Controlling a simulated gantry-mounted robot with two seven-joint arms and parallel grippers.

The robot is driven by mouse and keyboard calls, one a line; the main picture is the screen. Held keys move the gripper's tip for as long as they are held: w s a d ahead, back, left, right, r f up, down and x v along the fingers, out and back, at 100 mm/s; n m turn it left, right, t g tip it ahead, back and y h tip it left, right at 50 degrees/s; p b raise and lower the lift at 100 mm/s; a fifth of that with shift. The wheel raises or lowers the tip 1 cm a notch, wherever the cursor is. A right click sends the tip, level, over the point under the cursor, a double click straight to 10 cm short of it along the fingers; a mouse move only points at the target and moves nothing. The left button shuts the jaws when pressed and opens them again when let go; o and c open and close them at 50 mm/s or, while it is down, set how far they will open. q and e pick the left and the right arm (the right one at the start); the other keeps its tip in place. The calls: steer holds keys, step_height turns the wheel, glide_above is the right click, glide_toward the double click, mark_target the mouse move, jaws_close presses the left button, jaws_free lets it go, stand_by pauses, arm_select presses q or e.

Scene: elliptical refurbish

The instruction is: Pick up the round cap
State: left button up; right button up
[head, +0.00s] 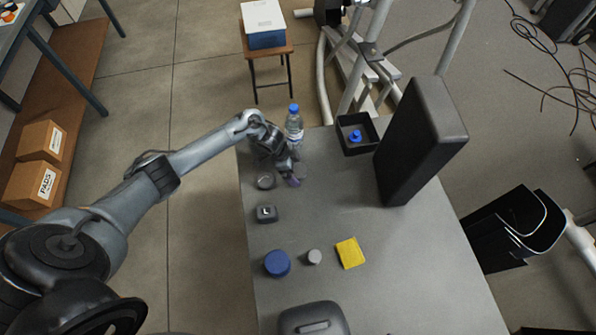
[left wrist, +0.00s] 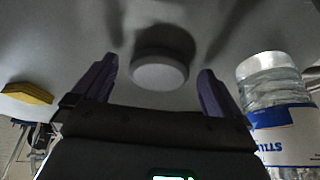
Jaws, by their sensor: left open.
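A pale round cap (left wrist: 160,72) with a darker rim lies on the table in the left wrist view, in the gap between my fingertips. My left gripper (left wrist: 155,85) is open, with one purple finger on each side of it and clear space between. In the head view my left gripper (head: 285,174) is low over the far left part of the table, in front of the bottle. A small round grey thing (head: 266,181) shows beside it; I cannot tell for sure whether it is the same cap. My right gripper is not in view.
The water bottle (head: 294,125) stands close behind my gripper, also in the left wrist view (left wrist: 285,130). A tall black box (head: 418,140) and a black tray (head: 345,138) stand to the right. A blue lid (head: 277,263), small grey cylinder (head: 314,257) and yellow sponge (head: 350,253) lie nearer.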

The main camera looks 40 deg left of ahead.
arm_select(q)
steer(key=shift+c, duration=0.5)
steer(key=c, duration=1)
steer(key=shift+r, duration=0.15)
